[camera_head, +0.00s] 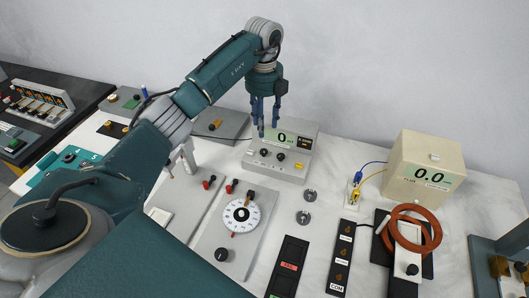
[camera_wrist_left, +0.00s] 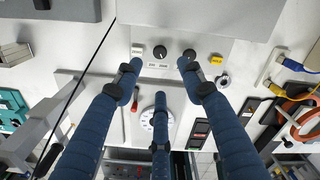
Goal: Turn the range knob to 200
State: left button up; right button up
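A grey meter box (camera_head: 275,174) with a green display (camera_head: 282,137) reading 0 stands at the back of the table. Its front panel has two black knobs, a left one (camera_head: 264,152) and a right one (camera_head: 280,156). The left knob (camera_wrist_left: 160,52) and right knob (camera_wrist_left: 189,54) also show in the left wrist view. My right gripper is not in view.
A yellow button (camera_head: 300,165) sits right of the knobs. A dial plate (camera_head: 241,216) stands in front of the meter. A cream box (camera_head: 425,165) reading 0.0, orange coils (camera_head: 411,225) and black terminal strips (camera_head: 341,260) are to the right.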

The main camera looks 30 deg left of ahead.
aim_at(264, 150)
pick_arm(q)
notch_tip(264, 150, down, 9)
jog(key=p, duration=0.2)
jog(key=shift+f+p, duration=0.1)
jog(key=shift+p, duration=0.2)
jog(key=shift+f, duration=0.75)
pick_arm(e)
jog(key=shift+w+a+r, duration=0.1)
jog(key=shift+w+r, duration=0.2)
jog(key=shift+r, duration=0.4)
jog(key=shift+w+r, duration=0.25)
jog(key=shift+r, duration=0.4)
pick_arm(q)
grip_shut()
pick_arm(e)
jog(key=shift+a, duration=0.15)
